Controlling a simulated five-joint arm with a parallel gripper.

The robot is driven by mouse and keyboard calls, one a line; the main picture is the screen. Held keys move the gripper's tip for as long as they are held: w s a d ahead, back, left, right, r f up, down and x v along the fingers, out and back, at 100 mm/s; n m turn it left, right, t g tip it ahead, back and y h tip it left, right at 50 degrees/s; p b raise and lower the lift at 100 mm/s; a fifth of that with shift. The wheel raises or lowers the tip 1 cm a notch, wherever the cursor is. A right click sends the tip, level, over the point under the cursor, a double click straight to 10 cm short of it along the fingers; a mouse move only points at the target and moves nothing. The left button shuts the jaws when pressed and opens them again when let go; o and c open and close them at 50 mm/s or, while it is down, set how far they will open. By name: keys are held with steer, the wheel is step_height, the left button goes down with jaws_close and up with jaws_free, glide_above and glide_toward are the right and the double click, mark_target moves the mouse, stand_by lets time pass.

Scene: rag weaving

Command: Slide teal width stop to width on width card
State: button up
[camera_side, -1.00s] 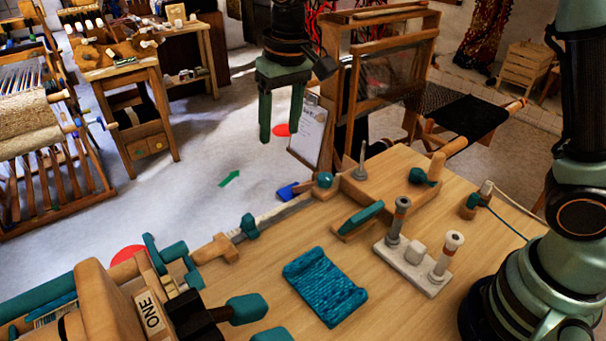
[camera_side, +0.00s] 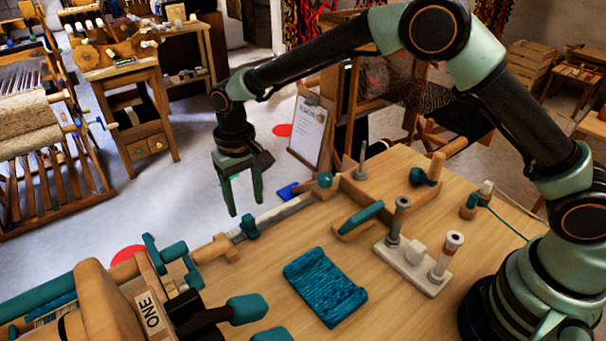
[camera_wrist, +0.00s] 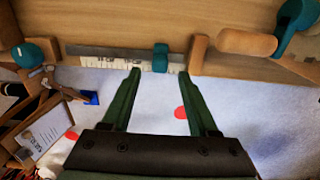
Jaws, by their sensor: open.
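The teal width stop (camera_side: 249,226) sits on a pale metal rail (camera_side: 285,209) along the table's far edge. In the wrist view the stop (camera_wrist: 160,57) is right of the middle of the rail (camera_wrist: 110,51), above white scale marks. My gripper (camera_side: 246,206) is open and empty, its fingers pointing down near the stop. In the wrist view the fingertips (camera_wrist: 160,73) lie either side of the stop, not visibly touching it. A clipboard card (camera_side: 308,128), likely the width card, leans beyond the table; its writing is too small to read.
Wooden end blocks (camera_side: 215,249) bound the rail. A teal woven piece (camera_side: 325,286), a teal-handled tool (camera_side: 360,220) and a stand with two posts (camera_side: 412,268) lie on the table. A wooden body marked ONE (camera_side: 110,305) stands at front left. Open floor lies beyond the rail.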

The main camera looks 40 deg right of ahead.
mark_target(248, 216)
steer(key=shift+f, duration=2.25)
jaws_close()
steer(key=shift+r, duration=0.1)
